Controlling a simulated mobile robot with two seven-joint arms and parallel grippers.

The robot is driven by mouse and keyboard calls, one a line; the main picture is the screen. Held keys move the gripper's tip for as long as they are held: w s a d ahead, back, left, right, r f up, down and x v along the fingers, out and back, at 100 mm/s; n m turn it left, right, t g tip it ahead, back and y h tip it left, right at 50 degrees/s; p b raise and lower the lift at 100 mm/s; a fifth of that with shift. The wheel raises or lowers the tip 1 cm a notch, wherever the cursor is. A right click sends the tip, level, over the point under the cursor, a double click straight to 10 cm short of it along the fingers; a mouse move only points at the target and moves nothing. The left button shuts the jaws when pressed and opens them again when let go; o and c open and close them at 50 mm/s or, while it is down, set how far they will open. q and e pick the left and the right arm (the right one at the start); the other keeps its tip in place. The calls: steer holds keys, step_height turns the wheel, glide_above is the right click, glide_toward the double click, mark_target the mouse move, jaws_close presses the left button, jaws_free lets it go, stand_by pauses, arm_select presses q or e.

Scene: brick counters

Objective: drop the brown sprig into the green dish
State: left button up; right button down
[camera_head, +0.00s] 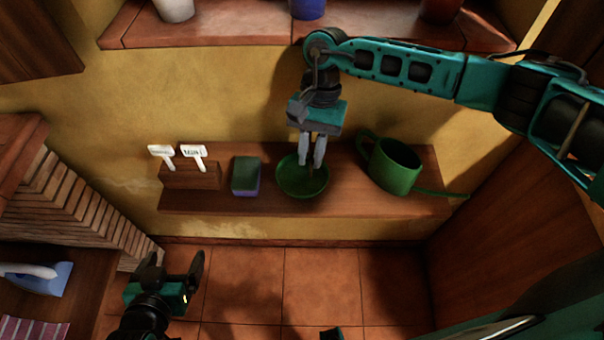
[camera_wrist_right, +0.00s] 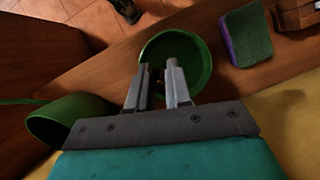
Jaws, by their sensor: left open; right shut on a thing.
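The green dish (camera_head: 284,184) sits on the wooden shelf in the head view, and also shows in the right wrist view (camera_wrist_right: 200,55). My right gripper (camera_head: 312,166) points down over the dish's right part. In the right wrist view its fingers (camera_wrist_right: 157,66) reach over the dish, shut on a thin, dark brown piece (camera_wrist_right: 159,90), which looks like the brown sprig. The sprig is mostly hidden by the fingers, and I cannot tell whether it touches the dish. My left gripper (camera_head: 176,258) is open and empty, low at the left, away from the shelf.
On the shelf (camera_head: 390,207), a green watering can (camera_head: 394,168) stands right of the dish, and a green and purple sponge (camera_head: 245,177) left of it. A wooden block with white labels (camera_head: 190,176) stands further left. Pots stand on the ledge (camera_head: 240,30) above.

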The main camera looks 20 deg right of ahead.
steer(key=c, duration=1)
jaws_free()
steer(key=shift+o, duration=0.2)
steer(key=v, duration=0.7)
steer(key=shift+r+b, duration=0.25)
steer(key=shift+b, duration=0.15)
steer(key=shift+w+d, duration=0.1)
